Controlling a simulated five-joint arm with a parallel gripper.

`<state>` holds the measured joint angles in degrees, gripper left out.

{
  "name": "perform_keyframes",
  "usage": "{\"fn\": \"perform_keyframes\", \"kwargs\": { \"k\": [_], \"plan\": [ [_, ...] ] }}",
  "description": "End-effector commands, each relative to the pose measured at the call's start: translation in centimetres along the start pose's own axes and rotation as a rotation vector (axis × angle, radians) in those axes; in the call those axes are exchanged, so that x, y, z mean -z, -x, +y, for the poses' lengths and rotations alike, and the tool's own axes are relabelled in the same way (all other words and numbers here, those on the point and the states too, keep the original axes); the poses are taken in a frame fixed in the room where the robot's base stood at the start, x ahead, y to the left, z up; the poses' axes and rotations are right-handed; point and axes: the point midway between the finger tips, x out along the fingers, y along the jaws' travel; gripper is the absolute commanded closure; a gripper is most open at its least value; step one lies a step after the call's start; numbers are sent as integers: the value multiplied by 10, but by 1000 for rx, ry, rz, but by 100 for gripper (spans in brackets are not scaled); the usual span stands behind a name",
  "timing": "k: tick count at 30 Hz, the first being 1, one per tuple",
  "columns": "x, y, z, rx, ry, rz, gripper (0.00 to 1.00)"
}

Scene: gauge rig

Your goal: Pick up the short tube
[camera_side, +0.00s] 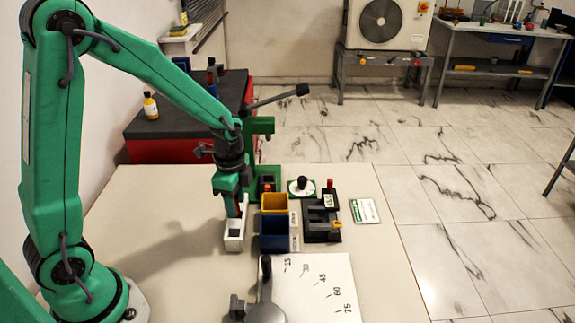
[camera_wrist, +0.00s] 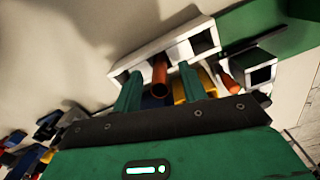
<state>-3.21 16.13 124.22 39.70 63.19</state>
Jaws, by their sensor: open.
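A white block-like holder (camera_side: 234,238) stands on the table, directly below my gripper (camera_side: 236,208). In the wrist view the white holder (camera_wrist: 205,42) has dark square openings, and an orange-brown tube (camera_wrist: 159,76) stands out from it. This tube shows between the two green fingers of my gripper (camera_wrist: 160,82), which are apart with a gap on each side of it. A second orange-brown tube or rod (camera_wrist: 228,82) shows to the right, outside the fingers. I cannot tell the tubes' lengths.
A yellow bin (camera_side: 274,202) and blue bin (camera_side: 273,235) stand right of the holder. An angle board (camera_side: 325,285) is in front. The table's left is clear.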

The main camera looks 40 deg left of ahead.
Motion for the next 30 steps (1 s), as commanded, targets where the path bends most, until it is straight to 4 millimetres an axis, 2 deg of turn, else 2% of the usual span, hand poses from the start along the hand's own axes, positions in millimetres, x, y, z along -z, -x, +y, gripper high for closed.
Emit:
{"fn": "perform_keyframes", "kwargs": {
  "k": [6,22,28,30],
  "plan": [
    [0,-16,0,0,0,0,58],
    [0,-16,0,1,0,0,58],
    [0,-16,0,1,0,0,97],
    [0,-16,0,1,0,0,100]
  ]
}}
